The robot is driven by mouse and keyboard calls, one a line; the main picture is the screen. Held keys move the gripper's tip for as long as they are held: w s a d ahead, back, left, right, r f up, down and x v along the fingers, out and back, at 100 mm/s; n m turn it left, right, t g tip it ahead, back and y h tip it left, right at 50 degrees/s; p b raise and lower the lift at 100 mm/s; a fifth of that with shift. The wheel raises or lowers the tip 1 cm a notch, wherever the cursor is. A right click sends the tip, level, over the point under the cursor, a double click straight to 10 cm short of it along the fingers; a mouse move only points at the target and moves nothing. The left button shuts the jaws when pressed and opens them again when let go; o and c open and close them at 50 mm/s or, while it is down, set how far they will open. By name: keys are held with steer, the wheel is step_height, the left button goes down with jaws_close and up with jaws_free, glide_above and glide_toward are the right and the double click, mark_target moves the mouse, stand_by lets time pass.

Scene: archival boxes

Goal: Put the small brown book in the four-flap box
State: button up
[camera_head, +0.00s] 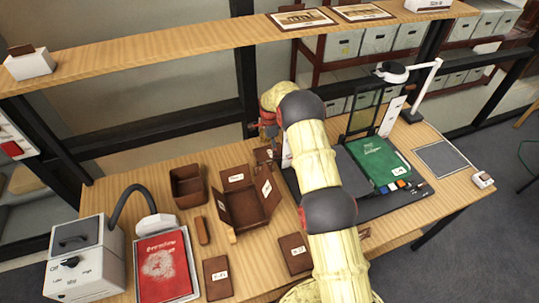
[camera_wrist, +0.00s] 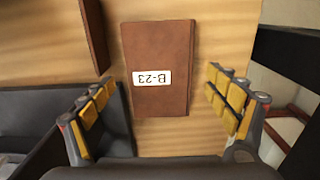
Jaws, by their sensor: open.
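A small brown book with a white label reading B-23 (camera_wrist: 160,50) lies flat on the wooden table in the wrist view. In the head view a brown book (camera_head: 264,154) shows partly below my gripper (camera_head: 268,132). In the wrist view my gripper (camera_wrist: 165,104) is open, its yellow-padded fingers on either side of the book with gaps to both edges. The brown four-flap box (camera_head: 247,207) stands open on the table in the head view, flaps spread, left of my arm. Its far flap is near the book.
Two more brown labelled books (camera_head: 217,277) (camera_head: 295,253) lie near the front edge. A plain brown open box (camera_head: 188,186) stands left of the four-flap box. A red book (camera_head: 163,265) is at left, a green book (camera_head: 380,160) at right. A shelf (camera_head: 200,50) runs behind.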

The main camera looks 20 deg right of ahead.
steer(key=shift+f, duration=0.95)
steer(key=shift+c, duration=0.5)
steer(key=c, duration=1.4)
steer(key=shift+r, duration=0.1)
